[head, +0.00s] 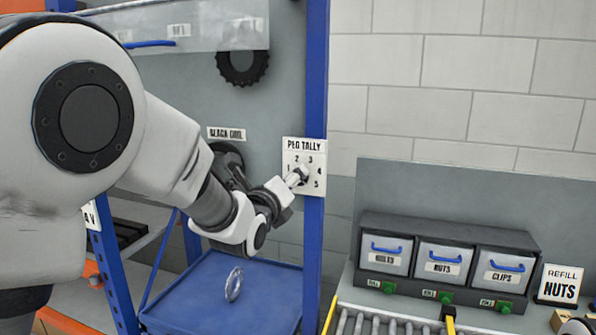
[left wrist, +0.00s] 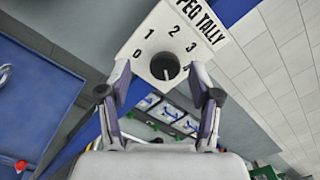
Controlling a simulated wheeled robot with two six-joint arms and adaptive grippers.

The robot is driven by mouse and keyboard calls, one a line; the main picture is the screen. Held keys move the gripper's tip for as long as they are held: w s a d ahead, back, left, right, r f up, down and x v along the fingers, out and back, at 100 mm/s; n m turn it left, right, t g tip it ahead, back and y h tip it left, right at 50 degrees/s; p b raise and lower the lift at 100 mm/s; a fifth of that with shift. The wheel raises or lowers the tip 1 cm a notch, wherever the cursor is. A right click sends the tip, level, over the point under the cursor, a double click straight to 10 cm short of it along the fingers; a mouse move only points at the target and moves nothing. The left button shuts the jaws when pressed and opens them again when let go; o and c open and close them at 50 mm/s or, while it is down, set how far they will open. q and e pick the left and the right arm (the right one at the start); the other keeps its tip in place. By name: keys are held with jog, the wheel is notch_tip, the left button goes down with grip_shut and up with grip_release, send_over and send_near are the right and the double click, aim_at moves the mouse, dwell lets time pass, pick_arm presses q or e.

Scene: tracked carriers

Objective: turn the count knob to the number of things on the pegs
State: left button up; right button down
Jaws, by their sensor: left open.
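The white PEG TALLY panel (head: 304,147) is fixed to a blue upright. Its dark round knob (left wrist: 165,66) shows in the left wrist view, with numbers around it. A small light mark shows on the knob, but I cannot tell which number it points to. My left gripper (left wrist: 162,76) is open, with one finger on each side of the knob; I cannot tell if they touch it. In the head view the gripper (head: 296,178) covers part of the panel. A black toothed ring (head: 242,66) hangs on the grey back board. Another dark round thing is partly hidden behind my arm.
A silver ring (head: 233,284) is on the blue tray (head: 190,300) below. A grey drawer unit (head: 445,247) with blue handles stands right, above a roller conveyor (head: 375,323). A REFILL NUTS sign (head: 559,284) is beside it. A clear sheet (head: 195,27) covers the upper left board.

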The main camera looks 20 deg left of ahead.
aim_at(302, 185)
pick_arm(q)
jog(key=w, duration=0.1)
jog(key=w+d, duration=0.1)
jog(key=w+d+p, duration=0.1)
jog(key=w, duration=0.1)
jog(key=shift+w, duration=0.15)
jog(key=shift+s+a, duration=0.4)
jog(key=shift+a, duration=0.35)
jog(key=shift+c, duration=1.3)
jog(key=shift+d, duration=0.25)
jog(key=c, duration=0.9)
jog(key=shift+f, duration=0.1)
pick_arm(e)
jog(key=shift+d+r, duration=0.2)
jog(key=shift+r, duration=0.55)
jog(key=shift+f, duration=0.15)
